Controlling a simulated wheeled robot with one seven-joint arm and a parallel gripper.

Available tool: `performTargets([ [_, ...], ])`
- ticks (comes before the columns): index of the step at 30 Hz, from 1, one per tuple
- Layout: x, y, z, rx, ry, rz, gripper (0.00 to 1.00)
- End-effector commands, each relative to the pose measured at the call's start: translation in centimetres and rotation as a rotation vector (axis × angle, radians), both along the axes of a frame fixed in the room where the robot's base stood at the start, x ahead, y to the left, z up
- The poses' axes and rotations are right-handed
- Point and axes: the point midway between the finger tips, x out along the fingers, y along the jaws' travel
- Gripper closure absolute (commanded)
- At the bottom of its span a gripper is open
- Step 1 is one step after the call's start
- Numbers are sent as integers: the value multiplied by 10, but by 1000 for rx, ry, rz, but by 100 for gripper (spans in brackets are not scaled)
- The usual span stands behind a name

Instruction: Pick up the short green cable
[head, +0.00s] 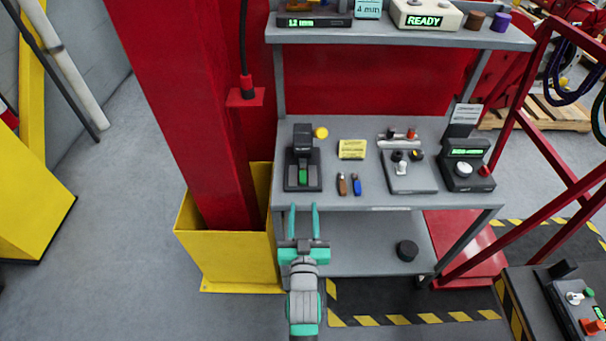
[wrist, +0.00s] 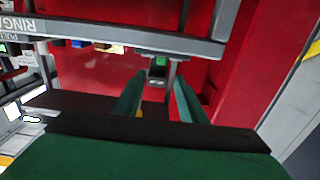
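My gripper (head: 304,207) has two teal fingers held apart, with nothing between them. It is in front of the workbench's front edge, below the black device. The fingers also show apart in the wrist view (wrist: 158,88). A dark green cable loop (head: 599,112) hangs at the far right edge of the head view, partly cut off by the frame. I cannot tell its length. It is far to the right of my gripper. A dark blue cable (head: 566,88) hangs beside it from the red frame. I see no loose green cable on the bench.
The grey workbench (head: 395,201) holds a black device (head: 303,152), a yellow note, small brown and blue parts, and a switch box (head: 408,171). A red column (head: 182,110) in a yellow guard (head: 226,251) stands left. A red slanted frame (head: 548,150) stands right. Floor is clear at left.

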Motion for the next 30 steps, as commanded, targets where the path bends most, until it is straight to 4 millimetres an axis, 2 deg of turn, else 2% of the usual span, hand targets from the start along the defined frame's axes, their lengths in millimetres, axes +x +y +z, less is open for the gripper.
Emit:
performTargets([
  [9, 42, 0, 1, 0, -1, 0, 62],
  [19, 64, 1, 1, 0, -1, 0, 62],
  [27, 99, 3, -1, 0, -1, 1, 62],
  [30, 106, 3, -1, 0, -1, 2, 62],
])
